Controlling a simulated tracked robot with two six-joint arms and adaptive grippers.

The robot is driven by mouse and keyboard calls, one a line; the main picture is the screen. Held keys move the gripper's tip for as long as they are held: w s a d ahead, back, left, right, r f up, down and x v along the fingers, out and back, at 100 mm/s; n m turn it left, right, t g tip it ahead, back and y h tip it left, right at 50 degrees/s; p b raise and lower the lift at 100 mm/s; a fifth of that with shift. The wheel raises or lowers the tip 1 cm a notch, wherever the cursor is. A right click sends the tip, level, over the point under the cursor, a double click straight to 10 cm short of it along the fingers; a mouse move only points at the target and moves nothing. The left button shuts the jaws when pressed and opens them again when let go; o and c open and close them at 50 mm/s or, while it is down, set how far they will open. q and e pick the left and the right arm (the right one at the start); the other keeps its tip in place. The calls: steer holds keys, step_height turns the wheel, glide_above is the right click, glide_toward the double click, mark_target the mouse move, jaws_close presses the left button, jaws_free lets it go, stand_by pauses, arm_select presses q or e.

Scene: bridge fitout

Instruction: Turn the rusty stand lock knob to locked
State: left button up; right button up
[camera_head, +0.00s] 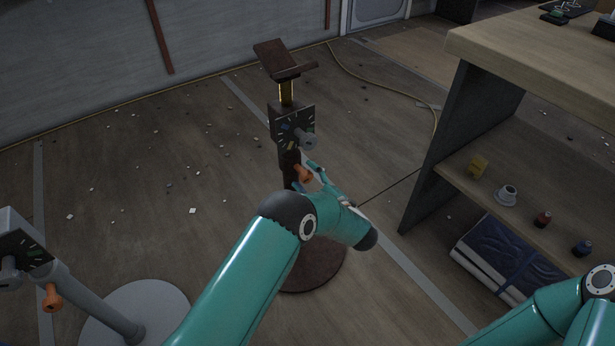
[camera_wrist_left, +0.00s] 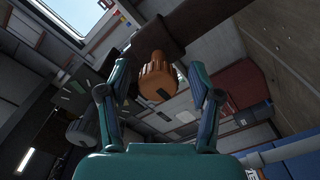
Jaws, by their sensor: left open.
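The rusty stand (camera_head: 289,165) is upright in the middle of the head view, dark brown on a round base, with a tilted top plate. Its orange lock knob (camera_head: 303,174) sticks out low on the post, below a dark dial plate with a grey knob (camera_head: 306,141). My left gripper (camera_head: 312,178) is at the orange knob. In the left wrist view, the orange ribbed knob (camera_wrist_left: 157,77) is between the two open fingers (camera_wrist_left: 157,95), with gaps on both sides. My right arm shows at the lower right, but its gripper is out of view.
A grey stand (camera_head: 100,295) with another orange knob (camera_head: 52,298) is at the lower left. A wooden workbench (camera_head: 545,50) with a lower shelf holding small items is at the right. A yellow cable and small debris lie on the floor.

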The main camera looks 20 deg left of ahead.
arm_select(q)
steer(key=c, duration=1.2)
steer(key=shift+o, duration=0.2)
steer(key=shift+m, duration=0.3)
steer(key=m+p, duration=0.1)
steer(key=m, duration=0.3)
steer(key=m+p, duration=0.1)
steer(key=m, duration=0.3)
steer(key=shift+m+p, duration=0.35)
steer(key=shift+m, duration=0.05)
steer(key=m+p, duration=0.1)
steer(key=m, duration=0.3)
steer(key=shift+m, duration=0.3)
steer(key=shift+d+m+p, duration=0.1)
steer(key=shift+m+p, duration=0.2)
steer(key=shift+m, duration=1.6)
